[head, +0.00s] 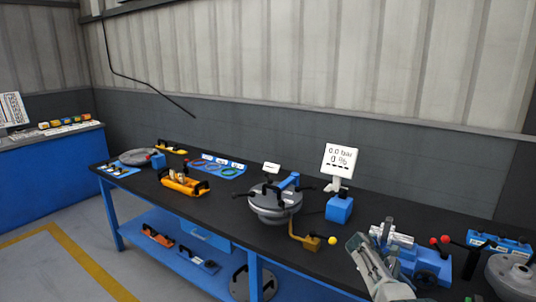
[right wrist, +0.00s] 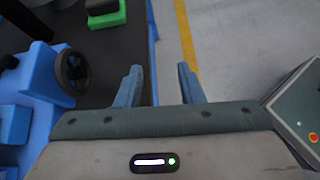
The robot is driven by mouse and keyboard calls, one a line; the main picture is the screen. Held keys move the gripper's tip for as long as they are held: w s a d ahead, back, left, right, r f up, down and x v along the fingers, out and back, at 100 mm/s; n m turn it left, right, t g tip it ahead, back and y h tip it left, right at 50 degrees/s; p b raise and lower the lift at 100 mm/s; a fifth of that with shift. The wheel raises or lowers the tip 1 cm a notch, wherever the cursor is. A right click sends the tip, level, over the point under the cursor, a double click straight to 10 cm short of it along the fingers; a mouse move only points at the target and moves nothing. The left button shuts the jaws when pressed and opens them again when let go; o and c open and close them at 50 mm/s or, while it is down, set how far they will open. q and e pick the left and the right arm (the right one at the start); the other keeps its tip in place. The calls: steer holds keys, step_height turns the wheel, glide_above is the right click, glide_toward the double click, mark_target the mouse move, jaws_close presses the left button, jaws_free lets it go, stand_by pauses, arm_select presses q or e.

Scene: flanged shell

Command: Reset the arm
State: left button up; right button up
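My right gripper (right wrist: 160,88) shows in the right wrist view. Its two blue-grey fingers stand wide apart with nothing between them. The left finger is over the dark tabletop near its blue edge; the right finger is over the grey floor. In the head view a grey-green arm part (head: 378,272) of mine rises from the bottom edge in front of the bench. No fingertips can be made out on it there. My left gripper does not show clearly in either view.
The bench (head: 225,190) has a black top. It holds a round grey flanged shell (head: 272,212) with a blue clamp, a pressure display (head: 338,160), an orange tool carrier (head: 185,183) and a blue vise-like fixture (head: 425,262). A green block (right wrist: 106,14) and handwheel (right wrist: 72,70) are near my right gripper.

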steer(key=s+a+f+m+t+y, duration=0.25)
steer(key=s+f, duration=0.55)
steer(key=f, duration=0.5)
steer(key=s+a+f+m+t+y, duration=0.2)
steer(key=s+f+m+t, duration=0.15)
steer(key=s, duration=0.75)
steer(key=s+a+r+m+t+y, duration=0.1)
steer(key=s+a+r, duration=0.25)
steer(key=s, duration=0.45)
steer(key=s+a+r+m+t+y, duration=0.2)
steer(key=s+a+r, duration=0.15)
steer(key=s, duration=0.45)
steer(key=s+a+r+m+t+y, duration=0.1)
steer(key=s+a+r, duration=0.2)
steer(key=s+r, duration=0.3)
steer(key=s+d+f+g, duration=0.1)
steer(key=d+f, duration=0.1)
steer(key=f, duration=1.4)
steer(key=s+d+f+g, duration=0.1)
steer(key=f, duration=1.5)
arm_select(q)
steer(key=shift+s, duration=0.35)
arm_select(e)
steer(key=s+d+f, duration=0.1)
steer(key=s+f, duration=1.7)
steer(key=shift+f+g, duration=0.2)
steer(key=shift+g, duration=0.2)
